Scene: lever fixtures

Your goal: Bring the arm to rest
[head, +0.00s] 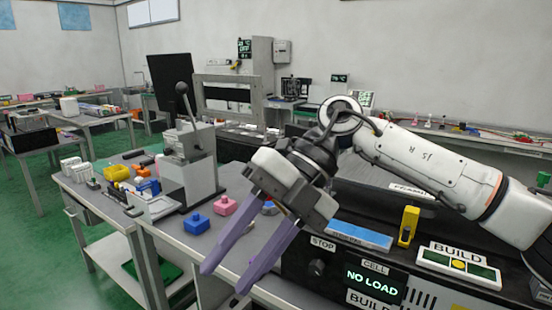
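My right arm (430,165) comes in from the right, and its gripper (224,277) hangs in front of the table, pointing down to the left. Its two long purple fingers are spread apart with nothing between them. My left arm and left gripper are not in view. A lever fixture (187,160) with a grey body and a dark ball-topped lever (186,104) stands on the table to the left of the gripper, apart from it. The lever leans slightly left of upright.
A blue block (196,223) and a pink block (225,206) sit on the table (180,238) beside the fingers. A dark panel with a green "NO LOAD" display (373,280) is at the lower right. A "BUILD" box (459,265) sits on the right. Green floor (40,250) is clear at left.

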